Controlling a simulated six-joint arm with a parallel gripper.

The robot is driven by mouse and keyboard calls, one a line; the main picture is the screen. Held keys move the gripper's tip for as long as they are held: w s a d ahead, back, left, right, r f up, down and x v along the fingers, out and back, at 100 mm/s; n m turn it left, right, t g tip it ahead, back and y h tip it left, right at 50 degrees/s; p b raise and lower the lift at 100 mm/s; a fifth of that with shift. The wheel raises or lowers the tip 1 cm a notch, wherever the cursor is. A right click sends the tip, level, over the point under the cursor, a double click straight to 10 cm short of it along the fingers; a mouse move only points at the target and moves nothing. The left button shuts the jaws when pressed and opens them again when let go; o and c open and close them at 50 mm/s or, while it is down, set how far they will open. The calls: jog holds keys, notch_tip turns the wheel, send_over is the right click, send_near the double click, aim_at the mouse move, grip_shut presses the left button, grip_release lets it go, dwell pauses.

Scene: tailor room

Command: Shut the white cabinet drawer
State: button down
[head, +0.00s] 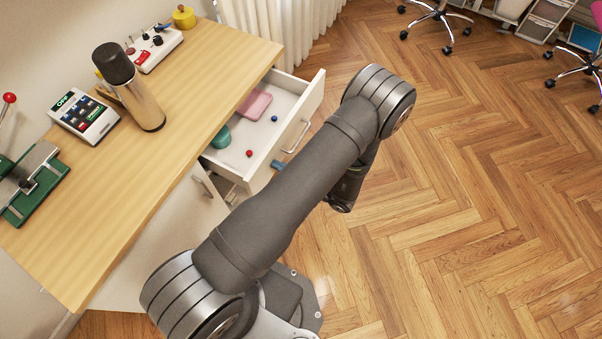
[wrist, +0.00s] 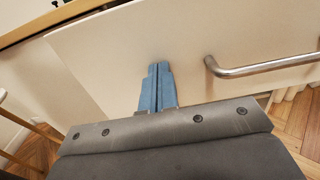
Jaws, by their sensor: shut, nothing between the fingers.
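The white cabinet drawer (head: 312,103) stands pulled out from under the wooden tabletop. Its front panel (wrist: 105,62) fills much of the wrist view, with the metal handle (wrist: 262,69) to the right of my fingers. The handle also shows in the head view (head: 298,136). My gripper (wrist: 158,68) is shut and empty, its blue fingertips pointing at the panel left of the handle. I cannot tell whether they touch it. In the head view the blue fingertips (head: 278,165) show just outside the drawer front; my arm hides the rest of the gripper.
Inside the drawer lie a pink box (head: 255,103), a teal item (head: 221,137) and small red and blue balls. The tabletop (head: 200,85) holds a dark-capped bottle (head: 137,95), a calculator-like device (head: 84,116) and a green tool (head: 35,183).

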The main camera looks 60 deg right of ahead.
jog(key=w, duration=1.7)
jog(key=shift+w, duration=0.5)
jog(key=shift+d+r, duration=0.1)
jog(key=s, duration=1.4)
jog(key=shift+s, duration=0.3)
jog(key=w, duration=1.3)
jog(key=shift+w, duration=0.4)
jog(key=c, duration=2.1)
grip_release()
